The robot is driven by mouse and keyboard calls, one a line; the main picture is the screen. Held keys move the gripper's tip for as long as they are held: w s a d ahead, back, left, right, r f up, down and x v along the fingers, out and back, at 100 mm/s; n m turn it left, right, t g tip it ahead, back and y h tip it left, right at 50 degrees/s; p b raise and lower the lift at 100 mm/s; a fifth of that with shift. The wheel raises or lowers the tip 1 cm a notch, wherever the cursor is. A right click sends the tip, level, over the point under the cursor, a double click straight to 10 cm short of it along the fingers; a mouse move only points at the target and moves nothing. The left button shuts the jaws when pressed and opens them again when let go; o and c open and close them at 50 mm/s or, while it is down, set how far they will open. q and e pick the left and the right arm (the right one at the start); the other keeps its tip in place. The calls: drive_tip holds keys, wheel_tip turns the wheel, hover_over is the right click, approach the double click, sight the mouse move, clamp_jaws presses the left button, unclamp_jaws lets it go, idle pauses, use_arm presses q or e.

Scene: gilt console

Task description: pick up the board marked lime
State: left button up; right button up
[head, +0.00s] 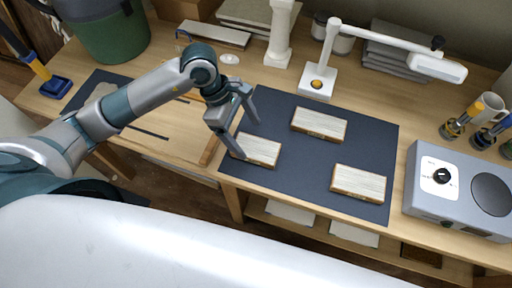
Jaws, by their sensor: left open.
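Three small pale-topped boards with brown edges lie flat on a dark mat (300,180) on the wooden table. One is at the mat's left (262,151), one at the upper middle (319,124), and one at the lower right (358,183). No lettering is readable on any of them, so I cannot tell which is marked lime. My left gripper (248,140) is open, fingers pointing down at the left board's left end. One finger overlaps that board's edge in the picture; I cannot tell whether it touches. My right gripper is out of view.
A white lamp (317,82) and white column (279,35) stand behind the mat. A green bin (108,35) is at upper left. The mat's middle is clear.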

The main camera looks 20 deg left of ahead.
sight(254, 147)
use_arm(q)
drive_tip(key=p+x, duration=0.2)
drive_tip(key=x, duration=0.1)
drive_tip(key=shift+s+d+f, duration=0.15)
drive_tip(key=shift+s+d, duration=0.05)
drive_tip(key=shift+s, duration=0.15)
drive_tip(key=shift+d+f, duration=0.2)
drive_tip(key=shift+f, duration=0.45)
drive_tip(key=c, duration=1.2)
